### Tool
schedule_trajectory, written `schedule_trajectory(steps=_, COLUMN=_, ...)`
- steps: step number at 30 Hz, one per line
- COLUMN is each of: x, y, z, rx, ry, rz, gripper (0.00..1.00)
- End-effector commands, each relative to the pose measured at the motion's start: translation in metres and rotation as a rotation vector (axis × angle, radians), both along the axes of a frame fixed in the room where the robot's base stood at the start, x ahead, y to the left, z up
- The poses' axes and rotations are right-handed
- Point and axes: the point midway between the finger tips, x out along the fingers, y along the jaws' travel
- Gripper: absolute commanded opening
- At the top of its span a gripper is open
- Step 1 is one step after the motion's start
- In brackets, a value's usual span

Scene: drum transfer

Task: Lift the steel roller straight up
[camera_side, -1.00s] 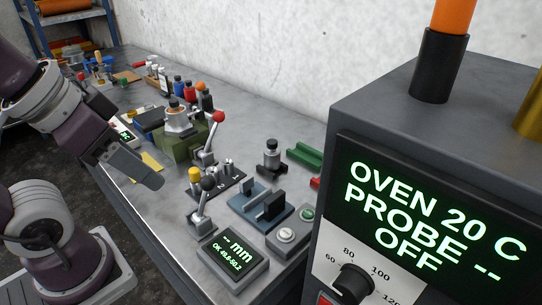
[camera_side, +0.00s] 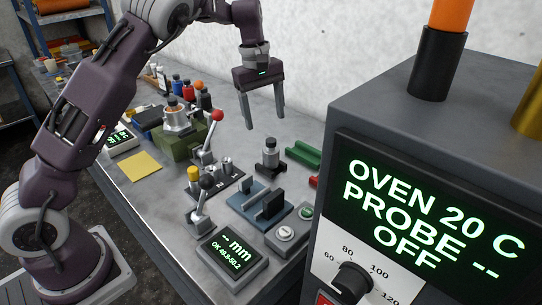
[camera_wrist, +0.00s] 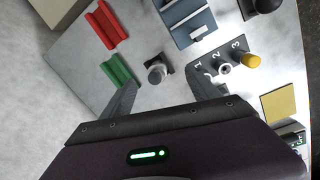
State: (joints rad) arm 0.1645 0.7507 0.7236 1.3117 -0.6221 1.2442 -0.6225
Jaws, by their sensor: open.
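A short upright cylinder with a grey metal body and dark parts, which looks like the steel roller (camera_side: 270,156), stands on a small dark base on the bench. It also shows in the wrist view (camera_wrist: 156,72), where it appears beyond and between the fingertips. My gripper (camera_side: 264,118) is open and empty, pointing down above the bench and apart from the cylinder. Both fingers of my gripper (camera_wrist: 162,92) show in the wrist view with nothing between them. The exact height gap is hard to tell.
A green V-shaped block (camera_side: 304,154) and a red one (camera_wrist: 100,25) lie beside the cylinder. A numbered rack (camera_wrist: 224,66) with small posts, a blue fixture (camera_side: 262,201), a gauge display (camera_side: 232,258) and lever clamps stand near. The oven (camera_side: 440,150) fills the right. Bare bench lies behind the cylinder.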

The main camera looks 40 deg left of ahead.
Motion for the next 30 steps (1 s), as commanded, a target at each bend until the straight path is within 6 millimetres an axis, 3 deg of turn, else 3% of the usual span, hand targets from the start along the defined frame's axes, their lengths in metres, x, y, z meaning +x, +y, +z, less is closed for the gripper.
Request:
schedule_trajectory(steps=1, x=0.014, y=0.003, z=-0.026, rx=0.033, ry=0.033, rz=0.026, gripper=0.70)
schedule_trajectory(steps=4, x=0.030, y=0.003, z=-0.058, rx=0.072, ry=0.068, rz=0.062, gripper=0.70)
schedule_trajectory(steps=18, x=0.037, y=0.012, z=-0.135, rx=0.091, ry=0.087, rz=0.075, gripper=0.70)
schedule_trajectory(steps=21, x=0.038, y=0.012, z=-0.144, rx=0.091, ry=0.084, rz=0.073, gripper=0.70)
schedule_trajectory(steps=27, x=0.038, y=0.012, z=-0.145, rx=0.090, ry=0.082, rz=0.073, gripper=0.70)
schedule_trajectory(steps=30, x=0.038, y=0.012, z=-0.145, rx=0.089, ry=0.083, rz=0.073, gripper=0.52)
